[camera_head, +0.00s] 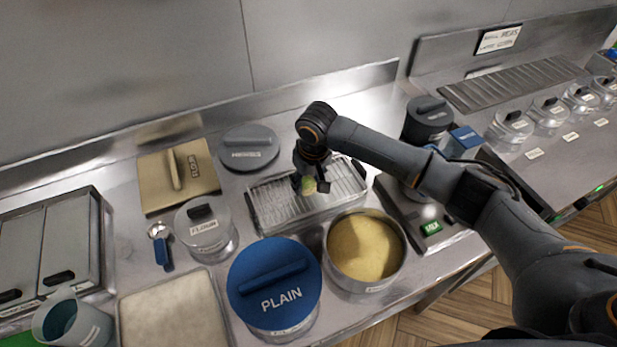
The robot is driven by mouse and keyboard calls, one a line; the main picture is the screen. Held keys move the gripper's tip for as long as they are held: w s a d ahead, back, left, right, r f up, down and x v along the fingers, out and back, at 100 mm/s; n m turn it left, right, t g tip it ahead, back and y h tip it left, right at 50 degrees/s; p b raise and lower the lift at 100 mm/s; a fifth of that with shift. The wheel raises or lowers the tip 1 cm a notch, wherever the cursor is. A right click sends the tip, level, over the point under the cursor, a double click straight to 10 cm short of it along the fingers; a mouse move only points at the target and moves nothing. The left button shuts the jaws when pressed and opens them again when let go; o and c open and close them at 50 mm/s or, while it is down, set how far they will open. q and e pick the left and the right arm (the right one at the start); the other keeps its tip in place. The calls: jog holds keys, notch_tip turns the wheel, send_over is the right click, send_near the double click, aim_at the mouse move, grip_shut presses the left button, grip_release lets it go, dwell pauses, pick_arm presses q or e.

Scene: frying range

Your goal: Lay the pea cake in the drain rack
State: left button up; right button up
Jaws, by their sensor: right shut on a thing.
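The pea cake (309,184) is a small pale green piece, partly hidden by the fingers of my right gripper (310,186). The gripper is shut on it and points down over the drain rack (265,208). The rack is a shallow wire tray at the middle of the steel counter. I cannot tell whether the cake touches the rack's wires. My left gripper is not in view.
A pot of yellow crumbs (365,246) and a blue-lidded PLAIN tub (274,284) stand in front of the rack. A clear flour jar (205,232) is at its left, a grey lid (249,148) behind. A dark canister (427,120) stands at the right.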

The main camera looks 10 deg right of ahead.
jog(key=o, duration=0.9)
jog(key=r, duration=0.4)
jog(key=s+r, duration=0.1)
jog(key=r, duration=0.7)
jog(key=shift+s+d, duration=0.3)
jog(key=shift+s, duration=0.1)
jog(key=shift+f, duration=0.15)
